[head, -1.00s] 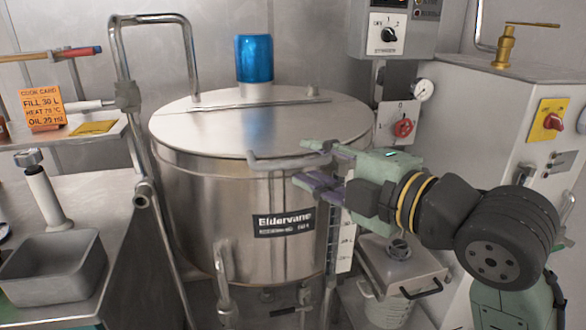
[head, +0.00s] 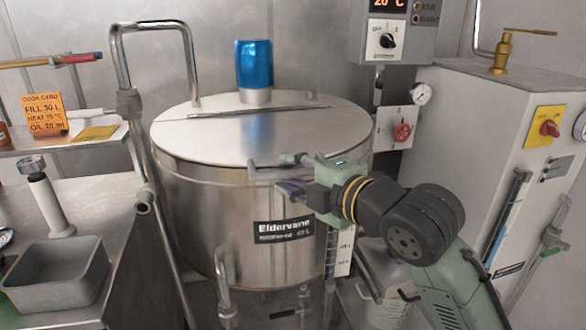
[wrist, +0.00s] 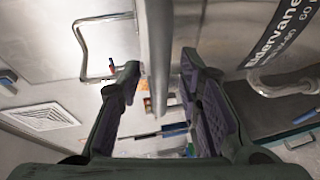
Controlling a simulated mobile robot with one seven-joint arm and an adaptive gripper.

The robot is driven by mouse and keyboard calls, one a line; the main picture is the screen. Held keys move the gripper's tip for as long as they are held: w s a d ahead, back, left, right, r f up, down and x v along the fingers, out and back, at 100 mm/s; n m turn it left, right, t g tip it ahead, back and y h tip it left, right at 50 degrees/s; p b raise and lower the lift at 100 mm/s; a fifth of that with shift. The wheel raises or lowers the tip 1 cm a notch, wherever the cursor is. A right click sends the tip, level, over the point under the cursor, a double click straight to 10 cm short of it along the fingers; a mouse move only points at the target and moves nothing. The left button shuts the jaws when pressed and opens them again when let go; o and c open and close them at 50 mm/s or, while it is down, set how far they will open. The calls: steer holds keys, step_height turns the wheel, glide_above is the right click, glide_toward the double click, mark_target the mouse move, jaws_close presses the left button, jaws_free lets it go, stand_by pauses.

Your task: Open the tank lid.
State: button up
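The round steel tank lid (head: 225,132) lies flat and closed on the steel tank (head: 205,205). A pale bar handle (head: 262,172) sticks out from the lid's front edge. My gripper (head: 288,174) is at the right part of this handle, one finger above and one below its level. In the wrist view my gripper (wrist: 158,78) is open, and a pale metal bar (wrist: 156,45), apparently the handle, runs between its fingers. I cannot tell whether either finger touches it. The handle's right end is hidden by my gripper in the head view.
A blue cylinder (head: 254,63) stands at the lid's back. A bent metal rail (head: 148,150) rises at the tank's left, beside a bench with a grey tray (head: 55,278). A control box (head: 392,38) and a red knob (head: 402,132) are behind at right.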

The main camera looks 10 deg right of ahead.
steer(key=shift+w, duration=0.1)
steer(key=shift+c, duration=0.4)
jaws_close()
stand_by(0.5)
